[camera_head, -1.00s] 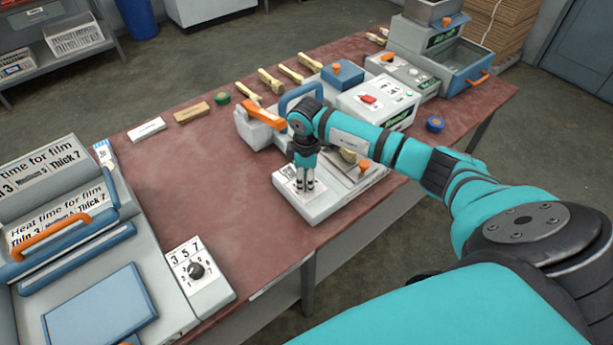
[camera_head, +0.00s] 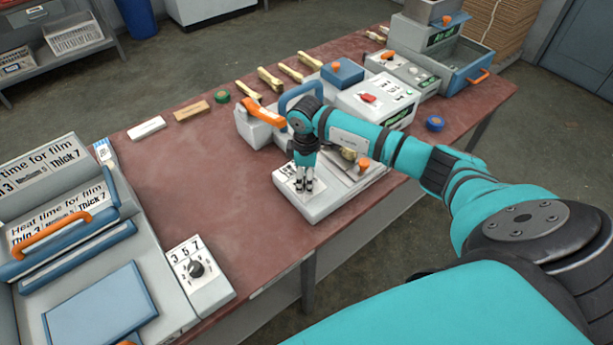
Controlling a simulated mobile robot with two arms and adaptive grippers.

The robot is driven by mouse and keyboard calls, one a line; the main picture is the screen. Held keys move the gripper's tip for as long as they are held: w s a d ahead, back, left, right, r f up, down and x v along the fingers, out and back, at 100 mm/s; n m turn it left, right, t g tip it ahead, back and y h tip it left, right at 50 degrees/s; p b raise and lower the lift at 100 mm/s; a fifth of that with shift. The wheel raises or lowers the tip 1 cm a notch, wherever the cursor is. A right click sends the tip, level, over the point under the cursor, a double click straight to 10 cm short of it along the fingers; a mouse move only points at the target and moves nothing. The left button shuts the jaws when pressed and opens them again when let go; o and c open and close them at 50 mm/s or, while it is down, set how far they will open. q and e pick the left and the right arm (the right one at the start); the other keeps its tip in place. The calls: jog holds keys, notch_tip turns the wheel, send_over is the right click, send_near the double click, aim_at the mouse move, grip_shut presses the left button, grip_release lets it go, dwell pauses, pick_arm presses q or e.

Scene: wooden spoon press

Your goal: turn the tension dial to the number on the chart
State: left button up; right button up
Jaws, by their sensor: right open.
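My right gripper (camera_head: 304,187) points straight down, open, over a white printed plate (camera_head: 287,171) at the front left corner of the grey middle machine (camera_head: 325,208). The gripper hides most of that plate, and any dial under it; I cannot tell whether the fingers touch anything. A black dial (camera_head: 196,269) on a panel marked 3 5 7 (camera_head: 186,249) is on the left machine, apart from the gripper. Charts reading "Heat time for film" (camera_head: 62,215) stand on that left machine. My left gripper is not in view.
The middle machine has an orange handle (camera_head: 263,115) and an orange knob (camera_head: 364,163). Wooden spoons (camera_head: 270,79), a green roll (camera_head: 222,96) and a wooden block (camera_head: 191,111) lie behind. The red-brown table top (camera_head: 215,185) is clear between the machines.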

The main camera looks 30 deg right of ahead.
notch_tip(320, 180, up, 12)
dwell(0.5)
dwell(0.3)
